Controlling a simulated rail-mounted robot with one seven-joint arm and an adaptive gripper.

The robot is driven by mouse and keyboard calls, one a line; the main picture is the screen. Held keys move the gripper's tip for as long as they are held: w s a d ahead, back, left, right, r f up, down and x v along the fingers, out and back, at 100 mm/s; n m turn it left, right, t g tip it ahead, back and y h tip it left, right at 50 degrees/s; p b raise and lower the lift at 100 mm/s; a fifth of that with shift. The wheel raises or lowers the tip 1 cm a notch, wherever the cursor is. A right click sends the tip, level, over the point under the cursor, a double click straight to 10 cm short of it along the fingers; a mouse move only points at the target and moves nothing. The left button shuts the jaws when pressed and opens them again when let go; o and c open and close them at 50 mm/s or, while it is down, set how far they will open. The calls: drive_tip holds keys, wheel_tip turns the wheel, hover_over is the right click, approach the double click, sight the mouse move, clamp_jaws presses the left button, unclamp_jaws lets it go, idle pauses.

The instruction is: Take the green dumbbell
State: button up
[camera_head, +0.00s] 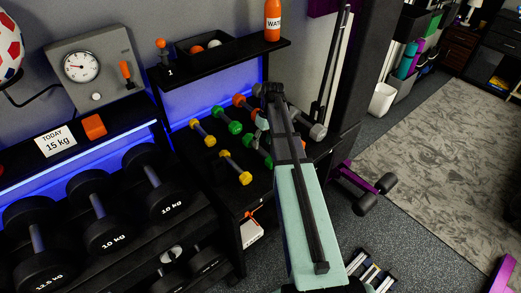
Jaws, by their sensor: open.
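A green dumbbell (227,120) lies on the black shelf top among other small dumbbells. A second green dumbbell (250,142) lies nearer and to the right, and is partly hidden by my arm. My arm reaches from the bottom of the view up over the right part of this shelf. My gripper (262,127) is at its far end, open, close to the second green dumbbell and right of the first. The fingers are small and partly hidden, so I cannot tell whether they touch anything.
Yellow dumbbells (235,168) lie in front and to the left, and an orange one (241,102) lies behind. A grey dumbbell (318,132) is at the right. Large black dumbbells (153,181) fill the left rack. A bottle (272,20) stands on the upper shelf (225,62).

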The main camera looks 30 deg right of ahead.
sight(261, 148)
drive_tip(key=shift+s+a+f+p, duration=0.1)
drive_tip(key=shift+f+p, duration=0.1)
drive_tip(key=shift+f, duration=0.4)
drive_tip(key=shift+a+f+p, duration=0.15)
drive_tip(key=shift+f+p, duration=0.05)
drive_tip(key=shift+f, duration=0.45)
drive_tip(key=shift+s+a+f+p, duration=0.1)
drive_tip(key=shift+f+p, duration=0.1)
drive_tip(key=shift+f, duration=0.4)
drive_tip(key=shift+c, duration=0.4)
clamp_jaws()
